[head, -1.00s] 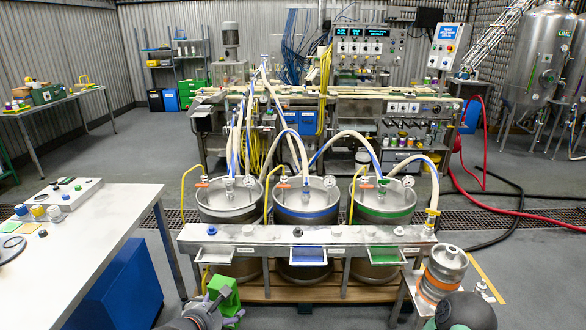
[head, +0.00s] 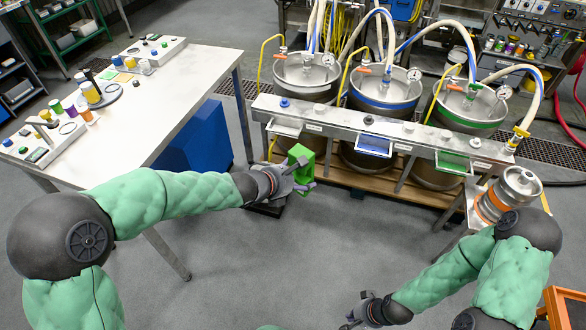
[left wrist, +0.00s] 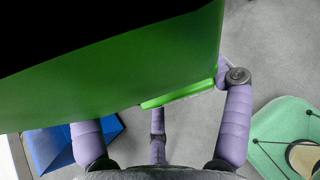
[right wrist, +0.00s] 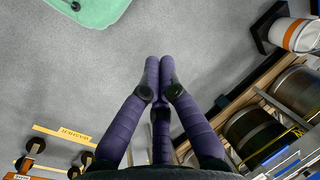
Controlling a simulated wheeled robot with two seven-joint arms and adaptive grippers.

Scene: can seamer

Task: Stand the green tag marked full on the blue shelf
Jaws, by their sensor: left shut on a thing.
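My left gripper (head: 296,180) is shut on a green tag (head: 302,158), a block-like piece held in the air before the left end of the steel bench. In the left wrist view the tag (left wrist: 130,75) fills the upper left, between purple fingers; no marking on it is readable. The blue shelf (head: 374,146) is a small tray on the bench front, below the middle, blue-banded drum. It lies right of the tag, apart from it, and looks empty. My right gripper (head: 350,317) is low at the bottom edge; its fingers meet, empty, in the right wrist view (right wrist: 160,65).
A pale shelf (head: 284,128) is left of the blue one, close behind the tag; a green shelf (head: 454,163) is right. A small orange-banded keg (head: 510,192) stands at the bench's right end. A white table (head: 165,108) is at left. The floor in front is clear.

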